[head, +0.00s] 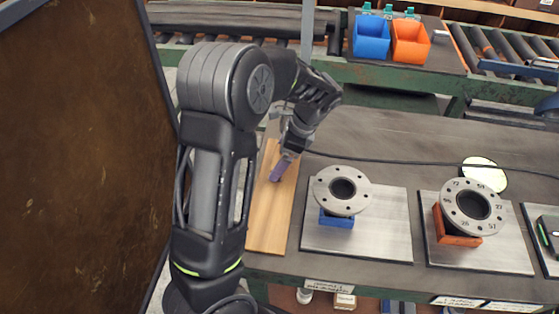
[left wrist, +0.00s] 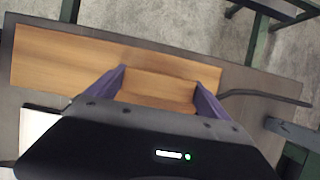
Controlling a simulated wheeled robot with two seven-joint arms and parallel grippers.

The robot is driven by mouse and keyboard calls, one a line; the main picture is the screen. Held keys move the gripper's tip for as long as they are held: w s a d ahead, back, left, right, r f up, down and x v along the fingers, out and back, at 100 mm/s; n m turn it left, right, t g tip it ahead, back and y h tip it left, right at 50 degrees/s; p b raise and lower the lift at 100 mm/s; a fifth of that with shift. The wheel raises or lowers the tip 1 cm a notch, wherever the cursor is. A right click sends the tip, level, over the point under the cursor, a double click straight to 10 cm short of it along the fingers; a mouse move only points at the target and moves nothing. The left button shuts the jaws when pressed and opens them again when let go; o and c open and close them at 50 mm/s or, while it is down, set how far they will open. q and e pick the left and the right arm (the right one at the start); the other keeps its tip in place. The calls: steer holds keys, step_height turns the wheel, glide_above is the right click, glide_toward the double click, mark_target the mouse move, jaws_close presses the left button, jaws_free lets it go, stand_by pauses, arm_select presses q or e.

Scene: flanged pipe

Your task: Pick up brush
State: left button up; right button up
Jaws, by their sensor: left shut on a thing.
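My left gripper (head: 282,167) reaches down over a wooden board (head: 266,215) at the left end of the table. Its purple fingers also show in the left wrist view (left wrist: 158,92), standing apart with a wooden piece (left wrist: 158,86) spanning between them. I take this piece to be the brush; its colour is close to the board behind it, and I see no bristles. The gripper is shut on it. In the head view the fingers and arm hide the brush. I cannot tell whether it touches the board. My right gripper is in neither view.
Two flanged pipe pieces (head: 342,190) (head: 471,206) stand on blue and orange supports upon metal plates, right of the board. A black cable (head: 400,162) crosses the table. Blue and orange bins (head: 371,38) (head: 410,42) stand behind. A brown panel (head: 80,150) rises at left.

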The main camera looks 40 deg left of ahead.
mark_target(280, 157)
arm_select(q)
step_height(280, 157, up, 10)
steer(key=shift+r+b, duration=0.1)
steer(key=shift+b, duration=0.5)
stand_by(0.4)
steer(key=o, duration=0.8)
steer(key=c, duration=0.5)
